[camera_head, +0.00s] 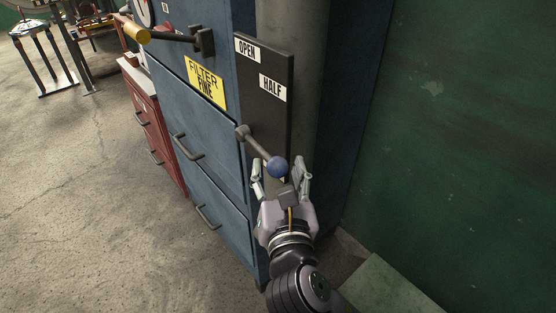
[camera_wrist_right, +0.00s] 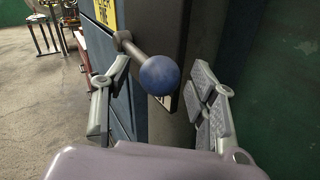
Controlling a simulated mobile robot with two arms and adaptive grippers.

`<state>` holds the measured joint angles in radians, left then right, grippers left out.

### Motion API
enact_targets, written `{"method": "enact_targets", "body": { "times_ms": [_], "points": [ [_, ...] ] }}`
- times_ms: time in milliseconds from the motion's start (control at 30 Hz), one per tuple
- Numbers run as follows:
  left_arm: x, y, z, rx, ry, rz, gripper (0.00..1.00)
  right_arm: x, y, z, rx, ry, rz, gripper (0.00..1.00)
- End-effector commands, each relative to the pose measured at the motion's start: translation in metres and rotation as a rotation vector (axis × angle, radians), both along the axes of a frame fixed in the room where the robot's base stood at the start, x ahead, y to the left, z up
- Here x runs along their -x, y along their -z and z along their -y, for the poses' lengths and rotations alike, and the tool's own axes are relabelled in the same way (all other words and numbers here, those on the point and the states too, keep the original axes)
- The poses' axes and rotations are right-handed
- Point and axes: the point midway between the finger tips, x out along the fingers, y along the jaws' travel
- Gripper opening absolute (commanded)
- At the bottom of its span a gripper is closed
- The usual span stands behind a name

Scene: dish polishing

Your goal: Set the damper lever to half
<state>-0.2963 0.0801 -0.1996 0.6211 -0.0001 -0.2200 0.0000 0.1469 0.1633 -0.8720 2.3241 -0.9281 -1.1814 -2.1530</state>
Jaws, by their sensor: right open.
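The damper lever (camera_head: 259,147) is a grey rod with a blue ball knob (camera_head: 277,167) at its end. It pivots at the left edge of a dark plate (camera_head: 264,113) and slants down to the right, below the HALF label (camera_head: 272,88). The OPEN label (camera_head: 246,49) is higher on the plate; another label low on the plate is mostly hidden. My right gripper (camera_head: 281,180) is open, with a finger on either side of the knob. In the right wrist view the knob (camera_wrist_right: 159,75) sits between the spread fingers, apart from both. My left gripper is out of view.
The plate is on a blue cabinet (camera_head: 205,140) with drawer handles and a yellow FILTER FINE label (camera_head: 206,83). A yellow-ended lever (camera_head: 137,33) sticks out at upper left. A red drawer unit (camera_head: 150,120) stands left; a green wall (camera_head: 460,150) is right.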

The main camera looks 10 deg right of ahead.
Motion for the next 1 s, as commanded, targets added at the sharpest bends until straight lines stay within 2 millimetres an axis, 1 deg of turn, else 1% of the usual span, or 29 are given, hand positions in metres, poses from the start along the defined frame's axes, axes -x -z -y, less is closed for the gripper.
{"method": "enact_targets", "body": {
  "times_ms": [333, 533, 1000],
  "points": [
    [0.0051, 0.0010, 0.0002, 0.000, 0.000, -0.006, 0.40, 0.0014, -0.0002, -0.0002, 0.000, 0.001, 0.000, 0.54],
    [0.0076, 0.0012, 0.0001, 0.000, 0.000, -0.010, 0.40, 0.0013, -0.0003, 0.0000, 0.000, 0.001, 0.000, 0.40],
    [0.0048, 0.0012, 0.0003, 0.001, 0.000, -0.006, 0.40, 0.0012, -0.0004, -0.0001, 0.000, 0.001, 0.001, 0.09]
  ]
}}
